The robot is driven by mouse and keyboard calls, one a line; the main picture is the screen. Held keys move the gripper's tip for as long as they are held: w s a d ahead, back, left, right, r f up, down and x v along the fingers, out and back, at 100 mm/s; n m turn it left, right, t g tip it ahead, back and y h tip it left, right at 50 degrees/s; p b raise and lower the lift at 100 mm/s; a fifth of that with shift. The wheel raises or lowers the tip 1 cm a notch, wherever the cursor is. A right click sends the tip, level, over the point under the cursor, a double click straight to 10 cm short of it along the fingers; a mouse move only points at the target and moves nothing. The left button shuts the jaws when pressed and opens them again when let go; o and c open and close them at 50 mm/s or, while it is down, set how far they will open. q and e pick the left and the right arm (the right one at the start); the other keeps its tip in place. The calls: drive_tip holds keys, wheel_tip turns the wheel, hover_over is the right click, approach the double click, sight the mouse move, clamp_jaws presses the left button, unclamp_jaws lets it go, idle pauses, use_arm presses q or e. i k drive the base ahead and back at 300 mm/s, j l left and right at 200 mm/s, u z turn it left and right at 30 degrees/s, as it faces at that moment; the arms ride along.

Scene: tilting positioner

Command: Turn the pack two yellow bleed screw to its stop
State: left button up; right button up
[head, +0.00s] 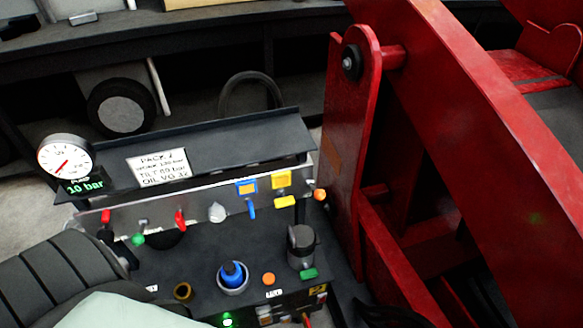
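A hydraulic pack (200,262) stands in the lower middle of the head view. Its sign (158,167) appears to read PACK 1, though the digit is hard to tell. On its manifold (150,215) at the right are a yellow square tag (281,178) and a yellow handle-like part (285,202) below it. A blue-framed yellow tag (246,186) sits to their left above a blue lever (251,209). I cannot tell whether any yellow part is a bleed screw. Neither gripper can be made out.
A gauge (66,157) with a 10 bar display stands at left. Red levers (180,220), a blue cap (232,274) and a dark cylinder (301,246) rise from the pack. A large red steel frame (352,150) closes off the right side.

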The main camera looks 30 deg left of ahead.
sight(283, 202)
drive_tip(key=u, duration=1.05)
